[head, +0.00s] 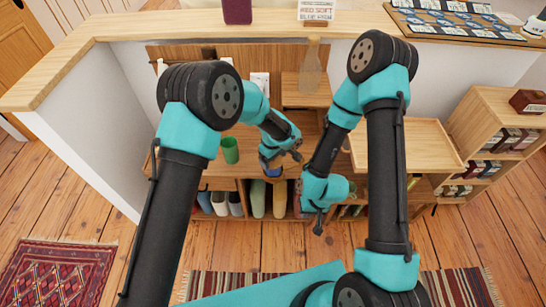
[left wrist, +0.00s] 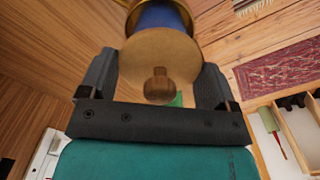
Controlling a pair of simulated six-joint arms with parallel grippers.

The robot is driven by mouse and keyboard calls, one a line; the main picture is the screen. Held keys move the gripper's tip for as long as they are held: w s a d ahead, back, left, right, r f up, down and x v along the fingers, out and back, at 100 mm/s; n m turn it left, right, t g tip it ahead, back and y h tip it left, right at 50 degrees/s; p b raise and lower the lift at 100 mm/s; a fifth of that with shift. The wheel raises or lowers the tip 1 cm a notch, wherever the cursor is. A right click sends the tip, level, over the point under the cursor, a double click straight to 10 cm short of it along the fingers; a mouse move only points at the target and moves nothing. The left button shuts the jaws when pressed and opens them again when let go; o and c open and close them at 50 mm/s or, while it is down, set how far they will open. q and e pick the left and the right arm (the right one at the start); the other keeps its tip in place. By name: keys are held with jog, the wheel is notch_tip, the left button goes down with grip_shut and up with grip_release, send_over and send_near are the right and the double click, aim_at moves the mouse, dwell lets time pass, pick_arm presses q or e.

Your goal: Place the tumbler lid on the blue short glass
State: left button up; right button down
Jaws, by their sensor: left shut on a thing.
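The tumbler lid (left wrist: 155,48) is a round tan disc with a dark wooden knob in the left wrist view. My left gripper (left wrist: 158,82) is shut on it, one dark finger on each side. The blue short glass (left wrist: 158,15) shows just beyond the lid, partly hidden by it; I cannot tell whether they touch. In the head view, my left gripper (head: 270,164) is at the desk's front, and the blue glass (head: 273,172) shows just under it. The lid is hard to make out there. My right gripper (head: 318,226) hangs in front of the desk, its fingers too small to read.
A green cup (head: 230,150) stands left of the blue glass. A clear bottle (head: 310,68) stands at the back. A wooden tray (head: 405,146) lies at the right. My right forearm is close to my left gripper. Shelves below hold several upright items.

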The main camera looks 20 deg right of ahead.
pick_arm(q)
jog(key=shift+f, duration=0.2)
jog(key=o, duration=0.8)
jog(key=shift+c, duration=0.2)
jog(key=shift+r, duration=0.1)
notch_tip(320, 180, up, 13)
jog(key=shift+a, duration=0.1)
dwell(0.4)
